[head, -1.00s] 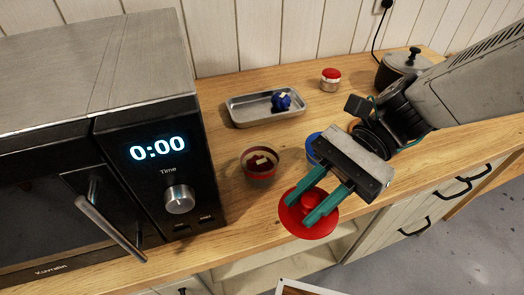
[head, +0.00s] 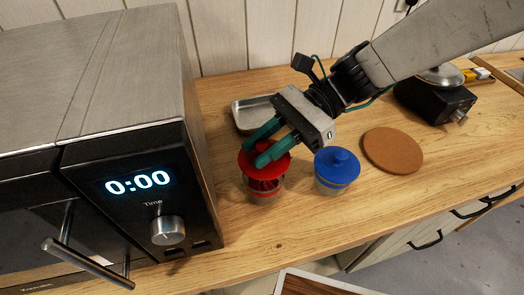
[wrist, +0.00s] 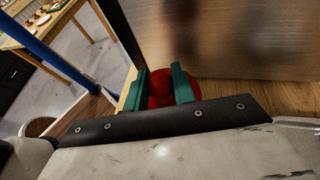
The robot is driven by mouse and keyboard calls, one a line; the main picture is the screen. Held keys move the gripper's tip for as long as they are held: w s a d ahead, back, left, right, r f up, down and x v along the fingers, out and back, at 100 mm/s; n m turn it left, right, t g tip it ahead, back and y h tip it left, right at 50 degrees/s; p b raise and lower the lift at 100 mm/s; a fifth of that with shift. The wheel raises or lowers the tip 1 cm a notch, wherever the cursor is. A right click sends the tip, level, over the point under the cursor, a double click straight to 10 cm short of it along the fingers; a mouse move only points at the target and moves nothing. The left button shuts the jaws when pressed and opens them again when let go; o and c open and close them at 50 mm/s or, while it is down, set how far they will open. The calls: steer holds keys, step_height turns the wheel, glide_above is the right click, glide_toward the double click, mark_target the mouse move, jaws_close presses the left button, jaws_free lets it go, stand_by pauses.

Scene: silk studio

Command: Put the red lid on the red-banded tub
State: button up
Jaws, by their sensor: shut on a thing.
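My gripper (head: 256,156) is shut on the red lid (head: 281,166), with a teal finger on each side of its knob. In the head view the lid is over the red-banded tub (head: 266,196), a clear tub with a red band, standing on the wooden counter. The lid covers much of the tub's mouth and looks slightly above and to the left of it. I cannot tell whether they touch. In the wrist view the lid (wrist: 161,92) shows between the fingers, and the tub is hidden.
A microwave (head: 120,130) stands close on the left. A blue-lidded tub (head: 337,182) is just right of the red-banded one, with a cork mat (head: 392,150) beyond. A metal tray (head: 243,118) lies behind, partly hidden by my gripper. A black burner (head: 440,102) stands at the right.

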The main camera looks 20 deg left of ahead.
steer(key=f, duration=0.3)
steer(key=shift+w+a+f, duration=0.1)
steer(key=shift+w+f, duration=0.15)
steer(key=shift+f, duration=0.05)
steer(key=shift+s+a, duration=0.15)
steer(key=shift+a, duration=0.05)
steer(key=shift+f, duration=0.15)
steer(key=shift+f, duration=0.4)
steer(key=o, duration=1)
steer(key=shift+c, duration=0.2)
steer(key=shift+r, duration=0.15)
steer(key=shift+r, duration=0.3)
steer(key=v, duration=1.2)
steer(key=shift+r, duration=0.2)
